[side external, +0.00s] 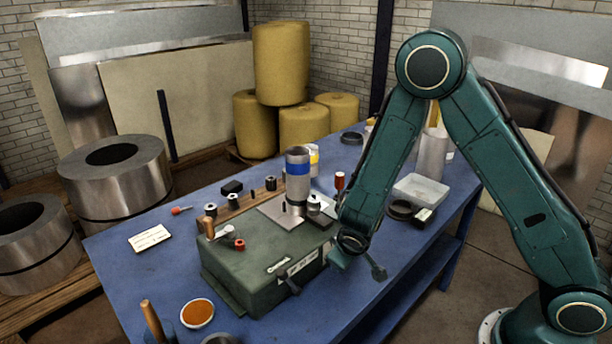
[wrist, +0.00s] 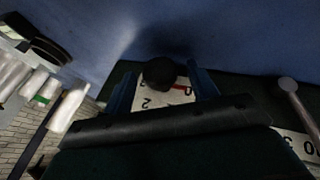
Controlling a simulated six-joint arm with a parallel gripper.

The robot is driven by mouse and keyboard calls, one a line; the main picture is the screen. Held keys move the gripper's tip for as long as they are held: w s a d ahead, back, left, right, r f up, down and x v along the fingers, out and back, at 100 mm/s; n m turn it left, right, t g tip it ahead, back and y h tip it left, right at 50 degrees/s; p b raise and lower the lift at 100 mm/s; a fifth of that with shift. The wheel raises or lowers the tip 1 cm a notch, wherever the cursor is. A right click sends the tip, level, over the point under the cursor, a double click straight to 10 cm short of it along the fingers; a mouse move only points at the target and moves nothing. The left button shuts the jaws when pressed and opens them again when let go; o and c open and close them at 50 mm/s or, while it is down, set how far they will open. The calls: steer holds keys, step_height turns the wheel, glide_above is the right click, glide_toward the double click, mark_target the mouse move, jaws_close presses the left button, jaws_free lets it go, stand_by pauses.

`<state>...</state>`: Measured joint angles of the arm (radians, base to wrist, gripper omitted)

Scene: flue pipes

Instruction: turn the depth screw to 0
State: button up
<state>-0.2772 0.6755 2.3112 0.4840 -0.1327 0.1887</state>
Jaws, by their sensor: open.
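The green machine (side external: 262,275) sits on the blue bench. In the wrist view, a round dark knob (wrist: 160,72), which looks like the depth screw, stands over a pale scale plate (wrist: 152,100) with numerals, a "2" readable, and a red mark (wrist: 183,88). My gripper (wrist: 163,88) is open, with one blue finger at each side of the knob and plate. I cannot tell whether the fingers touch the knob. In the side view my gripper (side external: 357,266) is at the machine's right end, and the knob is not distinguishable there. The exact reading is unclear.
A lever with a round end (wrist: 288,84) lies right of my gripper in the wrist view, beside another numbered scale (wrist: 300,146). On the machine stands a metal pipe with a blue band (side external: 298,168). A clear tray (side external: 420,188) and a black ring (side external: 401,210) lie behind my gripper.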

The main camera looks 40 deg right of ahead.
steer(key=v, duration=1.3)
steer(key=shift+s+a+r, duration=0.15)
steer(key=shift+a+r, duration=0.05)
steer(key=shift+r, duration=0.05)
stand_by(0.4)
steer(key=s+d+r+y, duration=0.2)
steer(key=s+r, duration=0.6)
steer(key=s+d+r+m+t+y, duration=0.1)
steer(key=s+d+r+y, duration=0.1)
steer(key=s+r, duration=0.6)
steer(key=shift+s+r, duration=0.4)
steer(key=shift+s, duration=0.05)
